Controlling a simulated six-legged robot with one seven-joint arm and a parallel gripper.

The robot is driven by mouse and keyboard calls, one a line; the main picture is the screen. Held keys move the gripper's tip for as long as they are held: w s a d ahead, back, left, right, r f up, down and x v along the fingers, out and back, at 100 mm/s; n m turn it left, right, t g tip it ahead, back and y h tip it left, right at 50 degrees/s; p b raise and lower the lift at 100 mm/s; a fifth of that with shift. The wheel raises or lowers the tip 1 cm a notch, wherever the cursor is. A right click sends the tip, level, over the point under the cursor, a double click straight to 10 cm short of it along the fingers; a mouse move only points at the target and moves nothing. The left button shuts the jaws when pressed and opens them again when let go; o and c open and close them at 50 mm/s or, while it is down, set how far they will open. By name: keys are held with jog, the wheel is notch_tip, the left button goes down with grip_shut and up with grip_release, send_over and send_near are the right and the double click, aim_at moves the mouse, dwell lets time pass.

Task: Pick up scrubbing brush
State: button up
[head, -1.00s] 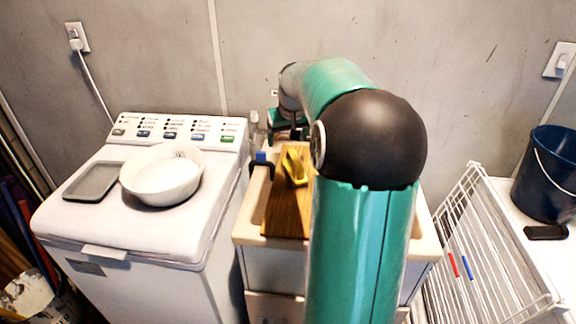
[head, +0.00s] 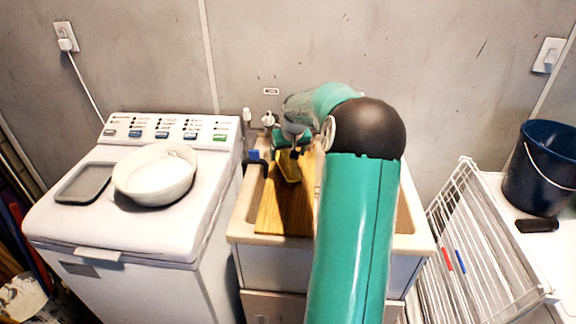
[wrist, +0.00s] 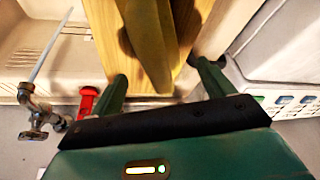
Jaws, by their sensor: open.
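The scrubbing brush appears to be the long yellow object (head: 288,168) on a wooden board (head: 285,212) across the sink. In the wrist view the brush (wrist: 150,42) lies along the board, large and close, its near end between my fingers. My gripper (wrist: 160,73) is open, with one finger on each side of the brush's line. In the head view my gripper (head: 290,148) hangs over the far end of the brush and partly hides it. I cannot tell whether the fingers touch the brush.
The sink (head: 243,230) has taps (head: 268,119) behind it and a dark, blue-topped fitting (head: 254,158) at left. A washing machine (head: 135,243) with a white bowl (head: 155,175) stands left. A drying rack (head: 480,250) and blue bucket (head: 540,165) are right.

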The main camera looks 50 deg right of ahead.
jog(key=x, duration=0.3)
jog(key=shift+f, duration=0.25)
jog(key=shift+c, duration=0.4)
jog(key=c, duration=1.1)
jog(key=shift+r, duration=0.2)
jog(key=shift+c, duration=0.2)
